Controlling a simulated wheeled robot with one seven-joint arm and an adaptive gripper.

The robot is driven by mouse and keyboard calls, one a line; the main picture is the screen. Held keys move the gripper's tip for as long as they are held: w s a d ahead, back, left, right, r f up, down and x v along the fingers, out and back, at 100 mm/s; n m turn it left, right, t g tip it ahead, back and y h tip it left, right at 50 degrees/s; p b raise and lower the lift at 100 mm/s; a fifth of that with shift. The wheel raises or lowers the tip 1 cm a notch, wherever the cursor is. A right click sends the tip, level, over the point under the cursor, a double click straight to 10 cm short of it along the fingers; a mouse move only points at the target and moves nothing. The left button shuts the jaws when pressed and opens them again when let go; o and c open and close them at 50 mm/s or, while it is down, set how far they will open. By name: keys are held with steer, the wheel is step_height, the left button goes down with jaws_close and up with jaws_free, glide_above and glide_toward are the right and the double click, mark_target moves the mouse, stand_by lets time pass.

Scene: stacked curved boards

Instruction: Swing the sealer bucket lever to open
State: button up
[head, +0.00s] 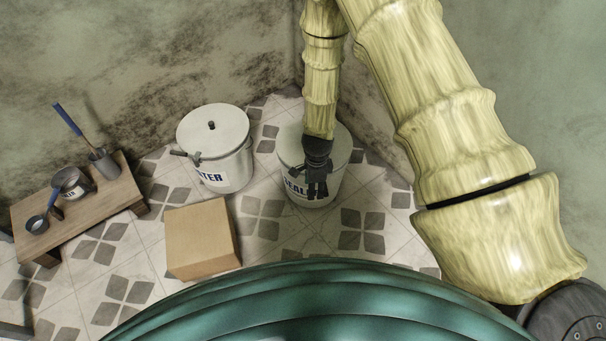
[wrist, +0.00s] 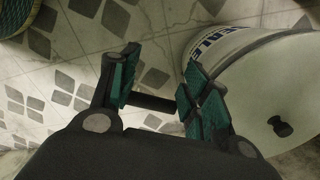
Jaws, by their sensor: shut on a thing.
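The sealer bucket (head: 341,165) is white with a lid and a dark "SEAL..." label, standing on the tiled floor near the wall corner. It also shows at the right of the wrist view (wrist: 285,85), with a dark knob on its lid. Its lever (wrist: 153,102) is a short dark bar beside the bucket in the wrist view. My gripper (wrist: 163,88) has its green-padded fingers on either side of this bar and is shut on it. In the head view my gripper (head: 316,186) is in front of the bucket and hides the lever.
A second white bucket (head: 228,135), labelled "...TER", stands to the left with its own side lever (head: 184,155). A cardboard box (head: 202,238) lies in front of it. Walls rise close behind the buckets.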

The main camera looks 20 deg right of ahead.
step_height(320, 180, up, 7)
steer(key=d+p, duration=0.1)
steer(key=p, duration=0.5)
stand_by(0.5)
steer(key=s+d+f+n+h, duration=0.1)
steer(key=s+d+f+n, duration=0.1)
steer(key=s+n, duration=0.45)
steer(key=s+d+f+n, duration=0.1)
steer(key=s+f+n, duration=0.15)
steer(key=s, duration=0.75)
steer(key=s+a+r+n+y, duration=0.1)
steer(key=s+a+r+n, duration=0.15)
steer(key=s+n, duration=1)
step_height(320, 180, up, 17)
steer(key=s+m+p, duration=0.1)
steer(key=m+p, duration=0.1)
steer(key=p, duration=1.5)
steer(key=shift+s+p, duration=0.2)
steer(key=shift+p, duration=0.1)
steer(key=shift+d+f, duration=0.1)
steer(key=shift+f, duration=0.05)
